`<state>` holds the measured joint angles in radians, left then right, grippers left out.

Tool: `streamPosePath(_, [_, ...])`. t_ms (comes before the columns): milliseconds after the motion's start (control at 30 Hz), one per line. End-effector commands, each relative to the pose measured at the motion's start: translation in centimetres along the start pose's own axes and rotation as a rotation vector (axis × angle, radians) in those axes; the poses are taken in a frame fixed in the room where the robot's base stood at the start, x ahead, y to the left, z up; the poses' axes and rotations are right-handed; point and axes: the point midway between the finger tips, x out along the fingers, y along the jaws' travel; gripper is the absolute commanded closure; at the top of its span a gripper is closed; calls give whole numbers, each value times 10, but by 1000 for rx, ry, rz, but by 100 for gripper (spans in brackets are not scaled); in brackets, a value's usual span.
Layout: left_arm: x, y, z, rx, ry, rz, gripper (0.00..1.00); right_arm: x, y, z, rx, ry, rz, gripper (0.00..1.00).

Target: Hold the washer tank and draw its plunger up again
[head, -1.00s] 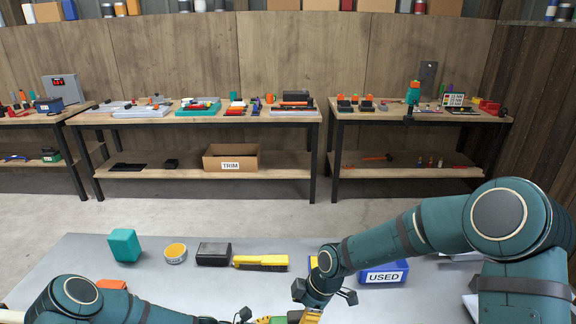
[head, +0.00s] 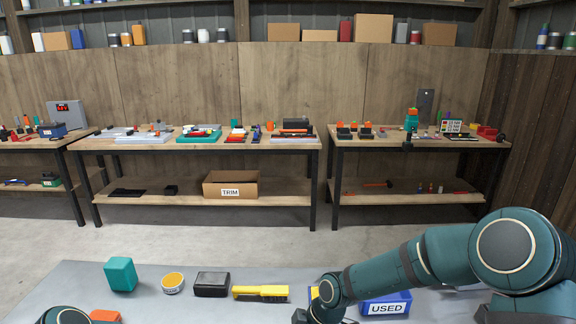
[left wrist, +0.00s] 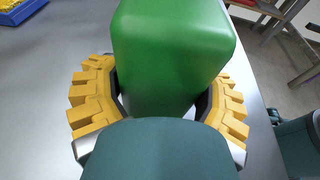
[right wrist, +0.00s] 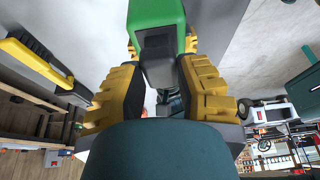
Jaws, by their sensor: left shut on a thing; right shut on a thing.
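The green washer tank (left wrist: 172,50) fills the middle of the left wrist view. My left gripper (left wrist: 160,88) is shut on it, with one yellow finger on each side. The plunger's rod does not show clearly. In the head view both grippers and the tank are below the picture's lower edge.
On the grey table stand a teal block (head: 120,274), a round tin (head: 173,283), a black box (head: 211,284), a yellow tool (head: 260,292) and a blue bin marked USED (head: 385,305). An orange thing (head: 105,315) lies at the front left. Workbenches line the far wall.

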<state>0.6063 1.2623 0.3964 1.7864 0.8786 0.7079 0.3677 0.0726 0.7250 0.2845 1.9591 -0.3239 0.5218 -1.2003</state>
Motion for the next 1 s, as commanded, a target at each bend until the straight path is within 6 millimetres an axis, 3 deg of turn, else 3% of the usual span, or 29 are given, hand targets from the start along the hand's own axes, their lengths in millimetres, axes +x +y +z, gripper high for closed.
streamPosePath(1000, [0, 0, -1, -1, 3, 0, 63, -10, 0, -6, -3, 3, 3, 95])
